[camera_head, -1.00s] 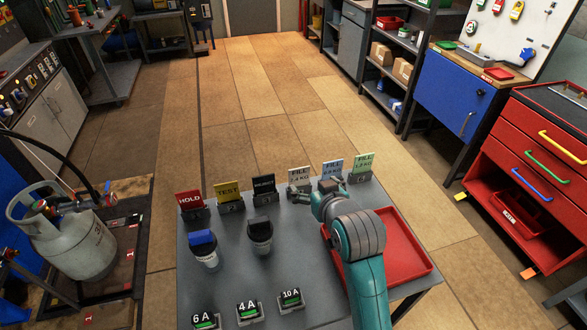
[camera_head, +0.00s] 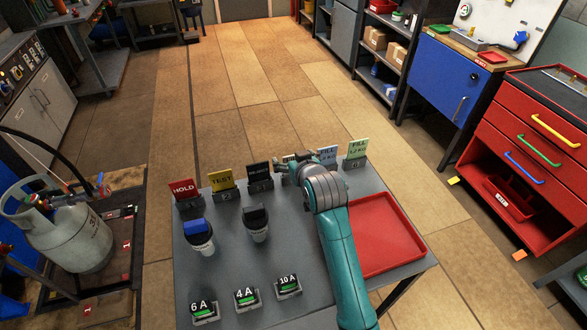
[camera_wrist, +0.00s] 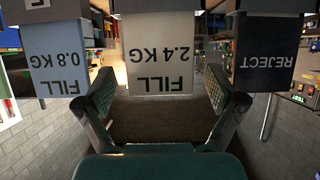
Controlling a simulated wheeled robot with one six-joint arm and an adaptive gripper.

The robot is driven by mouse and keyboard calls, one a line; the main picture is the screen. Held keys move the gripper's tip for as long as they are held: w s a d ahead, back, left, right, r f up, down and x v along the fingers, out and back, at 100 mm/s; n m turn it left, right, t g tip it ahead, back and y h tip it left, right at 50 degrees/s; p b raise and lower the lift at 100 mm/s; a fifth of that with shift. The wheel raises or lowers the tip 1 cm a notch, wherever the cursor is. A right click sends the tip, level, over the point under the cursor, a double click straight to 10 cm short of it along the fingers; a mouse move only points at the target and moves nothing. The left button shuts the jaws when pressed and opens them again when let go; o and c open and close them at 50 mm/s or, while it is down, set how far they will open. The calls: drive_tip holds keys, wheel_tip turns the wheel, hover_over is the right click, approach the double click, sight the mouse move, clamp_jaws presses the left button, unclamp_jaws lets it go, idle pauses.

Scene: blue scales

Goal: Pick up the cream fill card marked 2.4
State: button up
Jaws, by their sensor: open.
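The cream fill card (camera_wrist: 158,62) reads "FILL 2.4 KG" upside down in the centre of the wrist view. In the head view only a sliver of the cream card (camera_head: 288,157) shows behind my gripper (camera_head: 283,168). My gripper (camera_wrist: 163,97) is open in the wrist view, with one finger on each side of the card's near edge. I cannot tell whether either finger touches it. The light blue 0.8 KG card (camera_wrist: 57,60) and the dark REJECT card (camera_wrist: 263,58) stand on either side of it.
In the head view a red HOLD card (camera_head: 184,189), yellow TEST card (camera_head: 222,181) and green fill card (camera_head: 357,149) share the row on the grey table (camera_head: 225,270). A red tray (camera_head: 385,268) lies right of my arm.

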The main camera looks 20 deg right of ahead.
drive_tip(key=shift+w, duration=0.1)
drive_tip(key=c, duration=1.1)
